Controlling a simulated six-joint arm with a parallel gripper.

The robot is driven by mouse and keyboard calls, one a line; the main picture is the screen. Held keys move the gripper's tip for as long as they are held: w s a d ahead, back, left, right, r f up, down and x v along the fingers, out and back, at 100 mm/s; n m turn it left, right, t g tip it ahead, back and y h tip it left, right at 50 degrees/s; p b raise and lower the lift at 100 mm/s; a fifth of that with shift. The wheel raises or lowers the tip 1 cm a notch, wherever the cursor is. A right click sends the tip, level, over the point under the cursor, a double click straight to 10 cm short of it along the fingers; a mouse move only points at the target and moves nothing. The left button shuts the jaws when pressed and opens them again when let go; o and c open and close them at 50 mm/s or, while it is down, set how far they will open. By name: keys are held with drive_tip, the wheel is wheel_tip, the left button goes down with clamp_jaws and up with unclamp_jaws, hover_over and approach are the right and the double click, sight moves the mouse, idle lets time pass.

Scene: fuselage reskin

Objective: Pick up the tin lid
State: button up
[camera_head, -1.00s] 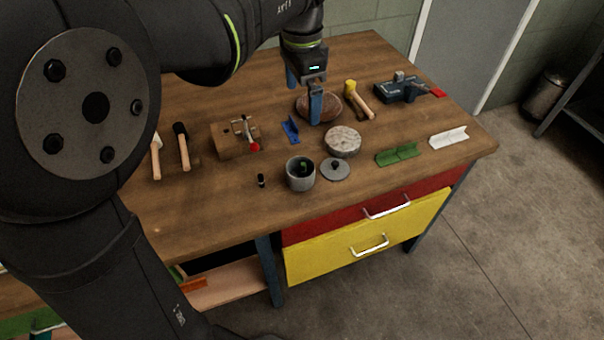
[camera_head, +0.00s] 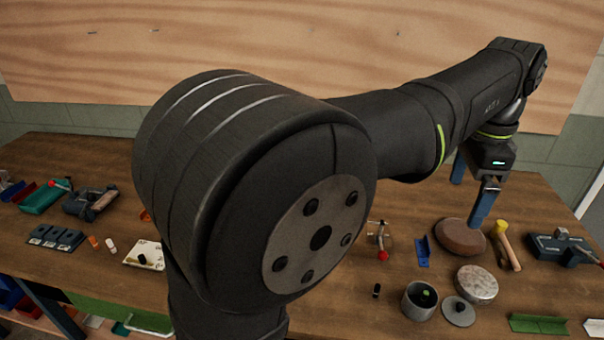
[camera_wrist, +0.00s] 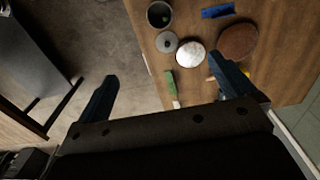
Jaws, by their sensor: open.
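The tin lid (camera_head: 459,311) is a grey disc with a small dark knob, lying on the bench right beside an open grey tin (camera_head: 419,301). In the wrist view the lid (camera_wrist: 167,42) lies below the tin (camera_wrist: 159,14), next to a pale round block (camera_wrist: 190,53). My gripper (camera_head: 473,188) has blue fingers and is open and empty. It is above the bench near a brown round pad (camera_head: 460,237), behind the lid and apart from it. In the wrist view my gripper's fingers (camera_wrist: 162,72) are spread wide.
The pale round block (camera_head: 476,284) sits close to the lid. A mallet (camera_head: 507,246), a dark vise (camera_head: 563,248), a blue bracket (camera_head: 423,251) and a green angle piece (camera_head: 538,324) lie around. A small black piece (camera_head: 376,290) stands left of the tin.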

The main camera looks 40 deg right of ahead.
drive_tip(key=n, duration=0.7)
hover_over(461, 306)
wheel_tip(461, 306, down, 16)
drive_tip(key=f, duration=1.1)
drive_tip(key=shift+s+d+f, duration=0.15)
drive_tip(key=shift+s, duration=0.05)
drive_tip(key=shift+w+f, duration=0.15)
drive_tip(key=shift+f, duration=1.25)
drive_tip(key=shift+w+f, duration=0.1)
drive_tip(key=shift+f, duration=1.3)
drive_tip(key=c, duration=1.1)
drive_tip(key=shift+o, duration=0.2)
drive_tip(key=shift+r, duration=0.1)
